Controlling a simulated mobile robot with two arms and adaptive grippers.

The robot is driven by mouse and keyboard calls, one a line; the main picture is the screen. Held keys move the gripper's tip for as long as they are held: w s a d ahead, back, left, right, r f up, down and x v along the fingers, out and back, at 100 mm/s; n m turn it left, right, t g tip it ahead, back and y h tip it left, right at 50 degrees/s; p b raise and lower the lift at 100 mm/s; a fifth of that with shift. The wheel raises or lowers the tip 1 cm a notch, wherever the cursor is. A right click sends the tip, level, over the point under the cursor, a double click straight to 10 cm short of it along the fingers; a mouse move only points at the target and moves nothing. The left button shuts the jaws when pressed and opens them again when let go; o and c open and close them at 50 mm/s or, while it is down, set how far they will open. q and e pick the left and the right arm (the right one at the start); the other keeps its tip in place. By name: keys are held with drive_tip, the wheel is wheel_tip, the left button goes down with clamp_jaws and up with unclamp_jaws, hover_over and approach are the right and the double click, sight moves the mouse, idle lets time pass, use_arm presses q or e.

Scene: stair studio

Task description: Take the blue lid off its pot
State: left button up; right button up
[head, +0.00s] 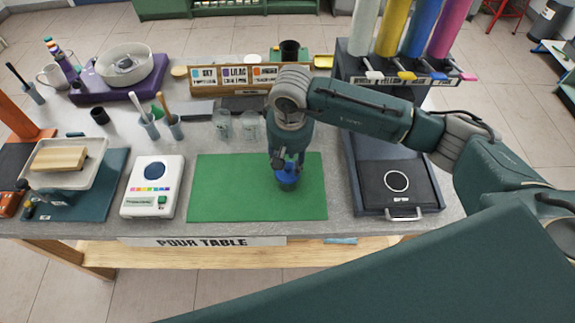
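A small blue pot with a blue lid (287,183) stands on the green mat (230,190), right of the mat's middle. My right gripper (287,166) points down directly over it, with the fingertips at the top of the blue piece. The gripper hides much of the top, so I cannot tell whether the fingers are closed on the lid or only around it. The lid's edge against the pot is too small to make out. My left gripper is not in view.
A white scale (153,200) stands left of the mat, and a dark tray with a ring mark (398,184) lies right. Two clear cups (222,125) stand behind the mat. A rack with coloured tubes (390,70) rises at back right. The mat's left half is clear.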

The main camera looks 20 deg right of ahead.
drive_tip(key=shift+f, duration=0.95)
drive_tip(key=shift+w, duration=0.1)
drive_tip(key=c, duration=0.9)
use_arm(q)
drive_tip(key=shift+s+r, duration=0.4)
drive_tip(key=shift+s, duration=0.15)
